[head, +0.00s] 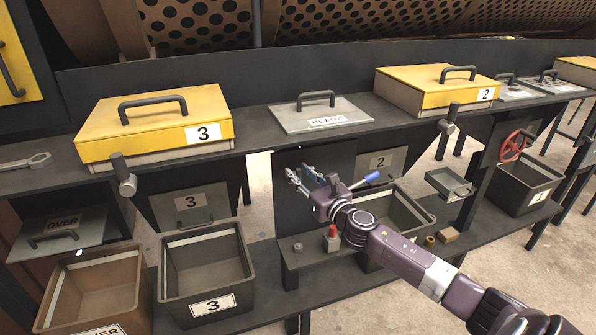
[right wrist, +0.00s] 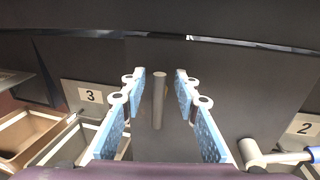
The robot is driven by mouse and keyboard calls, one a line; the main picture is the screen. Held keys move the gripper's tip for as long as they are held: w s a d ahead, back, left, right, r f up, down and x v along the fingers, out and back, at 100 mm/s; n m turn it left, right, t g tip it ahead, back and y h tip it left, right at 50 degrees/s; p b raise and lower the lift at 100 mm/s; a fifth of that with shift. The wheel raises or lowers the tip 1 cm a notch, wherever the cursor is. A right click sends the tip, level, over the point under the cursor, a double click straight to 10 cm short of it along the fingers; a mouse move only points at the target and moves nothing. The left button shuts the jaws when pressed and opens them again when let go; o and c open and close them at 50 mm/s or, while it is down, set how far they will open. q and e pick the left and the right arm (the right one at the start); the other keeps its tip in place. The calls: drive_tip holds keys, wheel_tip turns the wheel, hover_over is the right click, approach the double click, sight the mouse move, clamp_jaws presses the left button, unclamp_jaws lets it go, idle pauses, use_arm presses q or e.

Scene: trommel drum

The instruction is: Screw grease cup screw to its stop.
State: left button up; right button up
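My right gripper (head: 313,178) is in front of the dark panel under the middle of the bench in the head view. In the right wrist view its two blue-padded fingers (right wrist: 158,100) are apart. A plain grey rod (right wrist: 159,98) shows upright in the gap between them, with space on both sides. I cannot tell whether this rod is the grease cup screw, or how far it is beyond the fingertips. In the head view the gripper hides that spot. My left gripper is in neither view.
A blue-handled part (head: 372,178) is just right of my right gripper; its pale cylinder (right wrist: 252,153) shows in the wrist view. A red-topped part (head: 332,240) stands on the low shelf below. Bin 3 (head: 207,272) is to the left, and the bench edge (head: 290,143) is above.

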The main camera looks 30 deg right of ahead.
drive_tip(key=shift+w, duration=0.4)
clamp_jaws()
